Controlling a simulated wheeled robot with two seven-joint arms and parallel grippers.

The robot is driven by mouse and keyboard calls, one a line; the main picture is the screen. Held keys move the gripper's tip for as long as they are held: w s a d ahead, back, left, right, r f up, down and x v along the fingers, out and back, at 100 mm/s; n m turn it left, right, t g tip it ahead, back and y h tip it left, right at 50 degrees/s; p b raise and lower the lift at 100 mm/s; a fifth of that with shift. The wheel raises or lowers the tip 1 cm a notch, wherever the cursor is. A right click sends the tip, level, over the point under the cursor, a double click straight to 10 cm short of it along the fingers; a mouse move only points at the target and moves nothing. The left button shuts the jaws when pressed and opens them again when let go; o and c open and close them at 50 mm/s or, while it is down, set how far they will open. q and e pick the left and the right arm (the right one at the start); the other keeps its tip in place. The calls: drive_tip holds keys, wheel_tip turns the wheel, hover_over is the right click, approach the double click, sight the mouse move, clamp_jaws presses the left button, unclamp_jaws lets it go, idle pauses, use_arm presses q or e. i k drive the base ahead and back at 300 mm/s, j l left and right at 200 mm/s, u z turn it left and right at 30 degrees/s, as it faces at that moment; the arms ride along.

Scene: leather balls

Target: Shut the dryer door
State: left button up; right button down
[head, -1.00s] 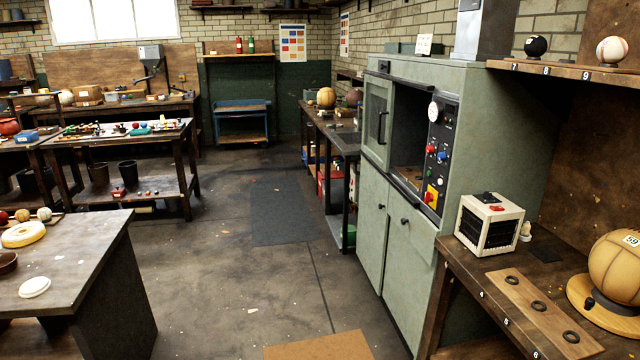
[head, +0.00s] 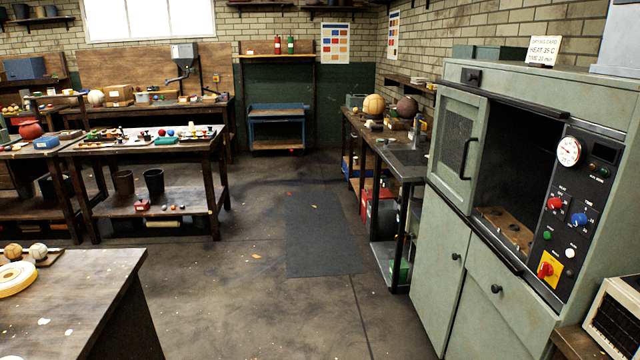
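The dryer (head: 481,73) is a grey-green cabinet on the right in the head view. Its door (head: 455,143), with a glass pane and a dark handle (head: 467,158), stands at the left side of the opening. The dark opening (head: 518,165) shows, with a brown board with holes (head: 507,229) inside. To the right is a control panel (head: 571,215) with a dial, knobs and a red switch on yellow. A card reading "HEAT 35 C" stands on top. Neither of my grippers is in view.
A dark bench (head: 385,150) with balls stands left of the dryer. A table corner (head: 75,300) is at lower left, and a tool table (head: 135,145) is behind it. A white heater (head: 615,318) is at lower right.

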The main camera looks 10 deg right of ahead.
sight(483, 103)
drive_tip(key=i, duration=1.45)
drive_tip(key=i+j+z, duration=0.15)
drive_tip(key=i+z, duration=0.3)
drive_tip(key=i, duration=0.2)
drive_tip(key=i+j+z, duration=0.45)
drive_tip(key=i, duration=0.2)
drive_tip(key=i+j+z, duration=0.5)
drive_tip(key=i+j, duration=0.05)
drive_tip(key=i, duration=0.05)
